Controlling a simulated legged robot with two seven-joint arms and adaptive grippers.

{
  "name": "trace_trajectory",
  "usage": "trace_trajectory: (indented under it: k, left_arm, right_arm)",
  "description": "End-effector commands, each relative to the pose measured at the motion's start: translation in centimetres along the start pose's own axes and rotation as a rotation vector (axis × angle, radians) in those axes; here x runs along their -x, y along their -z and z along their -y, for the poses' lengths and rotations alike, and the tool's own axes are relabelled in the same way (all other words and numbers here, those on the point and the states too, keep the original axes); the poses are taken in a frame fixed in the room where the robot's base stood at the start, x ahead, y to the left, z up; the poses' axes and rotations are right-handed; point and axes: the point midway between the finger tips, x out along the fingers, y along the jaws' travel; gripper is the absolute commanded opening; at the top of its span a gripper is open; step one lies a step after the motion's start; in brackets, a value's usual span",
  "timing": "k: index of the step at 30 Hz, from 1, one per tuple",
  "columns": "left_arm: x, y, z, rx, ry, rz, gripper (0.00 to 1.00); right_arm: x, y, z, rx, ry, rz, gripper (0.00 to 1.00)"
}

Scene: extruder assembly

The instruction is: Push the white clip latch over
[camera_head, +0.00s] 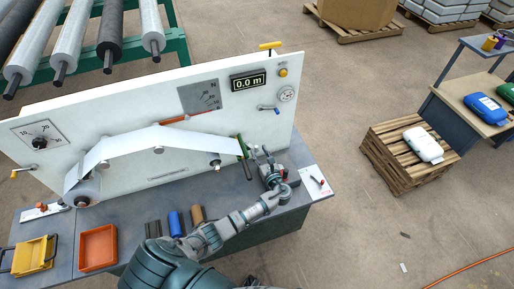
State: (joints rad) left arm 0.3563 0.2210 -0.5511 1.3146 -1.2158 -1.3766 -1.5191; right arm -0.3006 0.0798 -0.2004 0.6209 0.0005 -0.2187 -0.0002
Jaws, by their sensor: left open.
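My left gripper (264,159) is open at the right end of the white panel (130,108), low down near its face. It is just right of a green handle-like part (243,147) at the end of the white web (158,137). I cannot tell whether the gripper touches that part. I cannot clearly make out a white clip latch; it may be too small or hidden by the gripper. My left arm reaches up from the bottom across the bench. My right gripper is not in view.
The bench (70,261) carries an orange tray (98,247), a yellow bin (33,256), a blue cylinder (176,224) and a brown cylinder (198,214). A card (315,182) lies at the right end.

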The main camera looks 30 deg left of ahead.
Motion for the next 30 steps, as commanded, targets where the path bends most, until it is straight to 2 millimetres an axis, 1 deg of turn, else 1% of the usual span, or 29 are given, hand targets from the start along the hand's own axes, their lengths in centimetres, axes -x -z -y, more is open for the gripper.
trace_trajectory:
  k: [1, 6, 9, 12, 17, 30]
  left_arm:
    - [1.3, 0.1, 0.1, 0.002, 0.002, -0.003, 0.42]
    - [5.0, 0.2, 0.1, 0.001, 0.001, -0.004, 0.42]
    - [6.6, 0.2, 0.1, 0.001, 0.001, -0.003, 0.42]
    - [7.7, 0.2, 0.1, 0.002, 0.000, -0.003, 0.42]
    - [8.3, 0.2, 0.1, 0.001, 0.000, -0.001, 0.42]
    - [8.3, 0.2, 0.1, 0.001, 0.000, -0.002, 0.42]
  right_arm:
    - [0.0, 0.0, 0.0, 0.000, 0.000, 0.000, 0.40]
    - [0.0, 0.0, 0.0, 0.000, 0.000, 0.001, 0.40]
    - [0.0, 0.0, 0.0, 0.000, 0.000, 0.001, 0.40]
    - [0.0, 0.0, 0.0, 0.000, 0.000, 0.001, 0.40]
    - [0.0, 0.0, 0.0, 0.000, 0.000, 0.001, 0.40]
    - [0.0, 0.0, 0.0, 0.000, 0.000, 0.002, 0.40]
